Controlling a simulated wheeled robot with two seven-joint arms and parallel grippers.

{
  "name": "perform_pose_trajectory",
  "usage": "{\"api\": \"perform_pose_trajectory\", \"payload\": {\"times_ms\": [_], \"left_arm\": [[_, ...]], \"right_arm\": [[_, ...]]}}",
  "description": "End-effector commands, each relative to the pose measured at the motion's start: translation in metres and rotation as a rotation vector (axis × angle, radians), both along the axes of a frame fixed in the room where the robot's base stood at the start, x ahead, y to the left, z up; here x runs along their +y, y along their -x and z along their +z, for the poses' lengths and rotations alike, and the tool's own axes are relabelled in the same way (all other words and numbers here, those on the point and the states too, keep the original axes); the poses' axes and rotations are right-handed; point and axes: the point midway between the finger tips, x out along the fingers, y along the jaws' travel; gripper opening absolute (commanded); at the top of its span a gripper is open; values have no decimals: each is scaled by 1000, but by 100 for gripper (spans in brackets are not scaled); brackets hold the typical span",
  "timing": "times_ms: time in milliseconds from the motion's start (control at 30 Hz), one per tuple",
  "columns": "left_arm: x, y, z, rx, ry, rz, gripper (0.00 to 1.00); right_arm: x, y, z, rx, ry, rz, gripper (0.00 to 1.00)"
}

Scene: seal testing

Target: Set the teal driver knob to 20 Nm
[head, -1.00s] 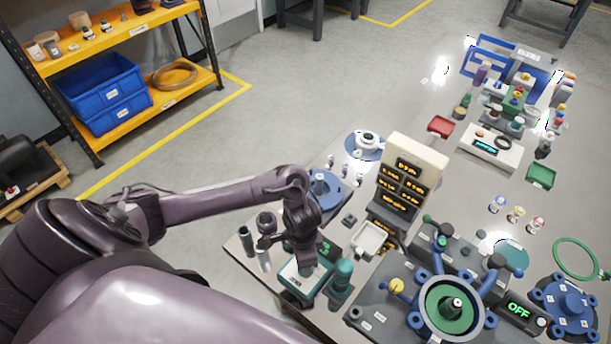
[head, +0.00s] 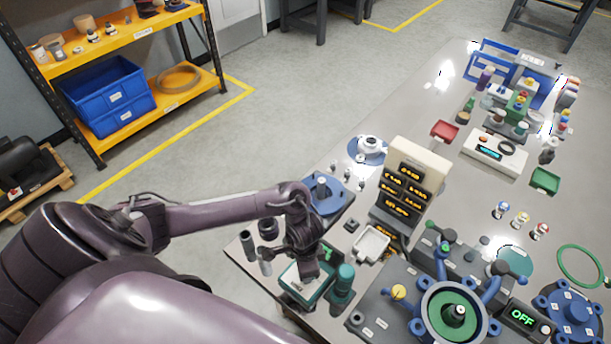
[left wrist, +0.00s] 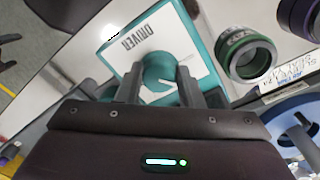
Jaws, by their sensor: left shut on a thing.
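The driver unit is a white-faced box with a teal rim, lettered DRIVER (left wrist: 128,45), and it also shows in the head view (head: 291,291) at the table's near left corner. My left gripper (left wrist: 160,82) points down at it, its two fingers on either side of the round teal knob (left wrist: 157,68) and shut on it. A pointer line runs from the knob across the face; its setting cannot be read. In the head view my left gripper (head: 305,272) hides the knob. My right gripper is not in view.
A teal cylinder (head: 342,283) stands close right of the driver. A green-and-grey ring (left wrist: 248,55) shows beside it in the wrist view. Dark and grey cylinders (head: 248,242) stand to its left.

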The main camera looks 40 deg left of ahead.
Motion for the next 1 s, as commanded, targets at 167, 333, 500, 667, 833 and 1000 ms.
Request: {"api": "perform_pose_trajectory", "payload": {"times_ms": [167,333,500,667,833,1000], "left_arm": [[0,0,0,-1,1,-19,11],[0,0,0,0,0,-83,11],[0,-1,1,-1,0,-200,11],[0,-2,1,-2,0,-345,11],[0,-3,0,-1,0,-508,11],[0,-3,0,-2,0,-671,11]], "right_arm": [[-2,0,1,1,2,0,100],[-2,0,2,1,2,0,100],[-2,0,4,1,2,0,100],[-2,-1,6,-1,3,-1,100],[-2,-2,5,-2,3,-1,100],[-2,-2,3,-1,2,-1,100]]}}
